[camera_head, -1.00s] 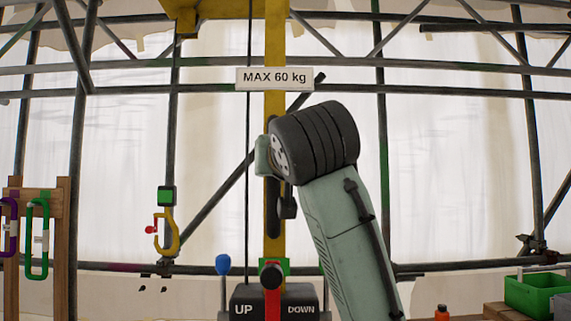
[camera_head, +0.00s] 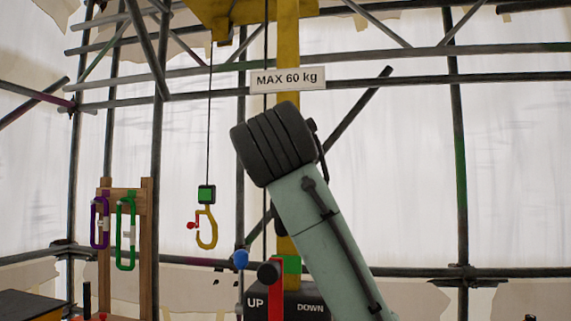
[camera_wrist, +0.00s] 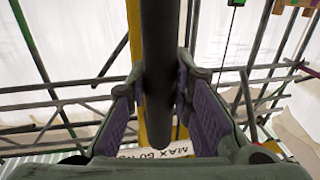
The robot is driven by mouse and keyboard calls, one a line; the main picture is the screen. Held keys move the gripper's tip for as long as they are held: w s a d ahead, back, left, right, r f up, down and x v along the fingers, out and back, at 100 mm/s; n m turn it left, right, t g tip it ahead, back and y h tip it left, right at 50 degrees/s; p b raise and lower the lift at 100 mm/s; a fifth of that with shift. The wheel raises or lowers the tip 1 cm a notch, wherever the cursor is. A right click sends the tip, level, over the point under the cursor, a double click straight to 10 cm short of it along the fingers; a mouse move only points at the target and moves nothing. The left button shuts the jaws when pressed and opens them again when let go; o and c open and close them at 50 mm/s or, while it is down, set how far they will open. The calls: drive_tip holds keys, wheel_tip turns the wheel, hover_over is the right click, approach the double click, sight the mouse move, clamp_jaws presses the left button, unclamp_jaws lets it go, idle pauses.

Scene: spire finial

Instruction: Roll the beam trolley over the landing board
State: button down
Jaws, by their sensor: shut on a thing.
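A yellow beam (camera_head: 262,10) shows at the top of the head view, and I cannot make out the trolley on it clearly. A line hangs from there to a green block (camera_head: 206,194) and a yellow hook (camera_head: 207,230) with a red latch, hanging free. My gripper (camera_wrist: 162,75) has its purple-padded fingers on both sides of a dark round bar (camera_wrist: 160,35) in the wrist view and is shut on it. In the head view my own arm hides the gripper. I cannot identify the landing board.
A yellow mast (camera_head: 288,30) carries a MAX 60 kg sign (camera_head: 288,79). Below stands an UP/DOWN control box (camera_head: 300,304) with a red lever (camera_head: 275,295). A wooden rack (camera_head: 146,245) holds purple (camera_head: 94,222) and green carabiners (camera_head: 119,232). Scaffold tubes cross behind.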

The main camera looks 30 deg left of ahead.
drive_tip(key=shift+a+r, duration=0.1)
drive_tip(key=c, duration=1.4)
unclamp_jaws()
drive_tip(key=shift+s+a, duration=0.1)
drive_tip(key=shift+a, duration=0.05)
drive_tip(key=v, duration=1.2)
